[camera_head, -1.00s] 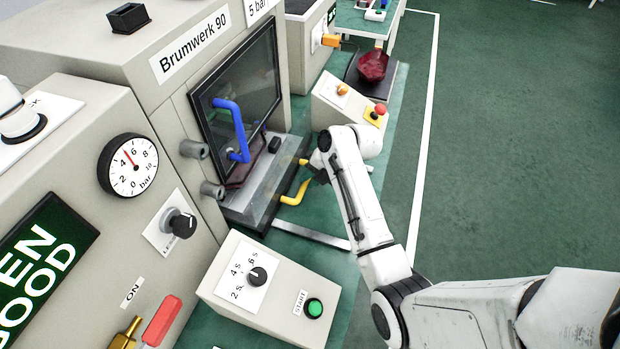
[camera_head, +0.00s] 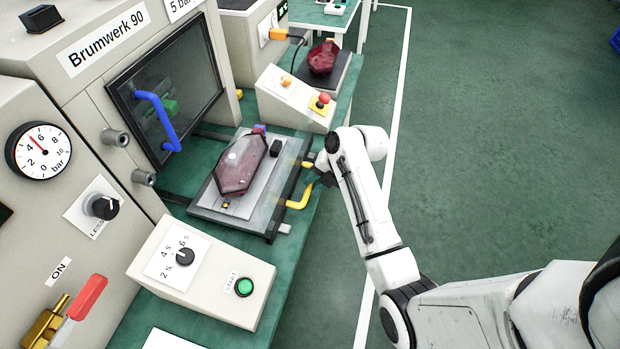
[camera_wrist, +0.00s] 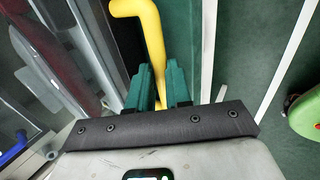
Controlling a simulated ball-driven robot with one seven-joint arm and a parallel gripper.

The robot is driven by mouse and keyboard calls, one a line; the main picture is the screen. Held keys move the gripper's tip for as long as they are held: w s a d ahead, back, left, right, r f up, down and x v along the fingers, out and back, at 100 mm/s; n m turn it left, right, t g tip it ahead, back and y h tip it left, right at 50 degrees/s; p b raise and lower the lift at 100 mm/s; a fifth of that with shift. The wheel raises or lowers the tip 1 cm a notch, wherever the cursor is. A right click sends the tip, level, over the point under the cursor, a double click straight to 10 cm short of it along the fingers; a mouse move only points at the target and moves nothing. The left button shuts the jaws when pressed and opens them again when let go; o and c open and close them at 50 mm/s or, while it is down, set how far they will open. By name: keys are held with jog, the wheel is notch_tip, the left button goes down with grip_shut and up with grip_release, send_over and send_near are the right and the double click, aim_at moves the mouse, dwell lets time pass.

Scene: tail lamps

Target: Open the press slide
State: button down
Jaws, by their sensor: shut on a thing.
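The press slide (camera_head: 262,205) is a grey plate standing out in front of the press on rails, with a dark red tail lamp (camera_head: 238,168) lying on it. Its yellow handle (camera_head: 298,197) is at the slide's front edge. My gripper (camera_head: 322,172) is at the handle; in the wrist view its green fingers (camera_wrist: 158,88) are shut on the yellow handle (camera_wrist: 151,35). In the head view my wrist hides part of the grip. The blue-handled press window (camera_head: 170,85) stands behind the slide.
A start box with a green button (camera_head: 244,287) stands left of the slide's near end. A sloped box with a red emergency button (camera_head: 320,101) stands beyond it. Another red lamp (camera_head: 323,58) rests on a dark stand. Green floor on the right is clear.

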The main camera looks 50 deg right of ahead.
dwell(0.3)
jog(key=c, duration=1.1)
grip_release()
jog(key=shift+o, duration=0.2)
jog(key=shift+r, duration=0.1)
jog(key=v, duration=1)
jog(key=shift+s+r+b, duration=0.2)
jog(key=shift+b, duration=0.25)
jog(key=s+a+f+m+g+h, duration=0.1)
jog(key=s+a+f+m, duration=0.3)
jog(key=s+a+m, duration=0.4)
jog(key=s+a+f+m+g+h, duration=0.1)
jog(key=s+a+f+m+g, duration=0.3)
jog(key=s+a+m, duration=0.4)
jog(key=a+f+m, duration=0.1)
jog(key=a+m, duration=0.2)
jog(key=m, duration=0.3)
jog(key=shift+f+m+h, duration=0.3)
jog(key=shift+f+m, duration=0.05)
jog(key=shift+m, duration=0.05)
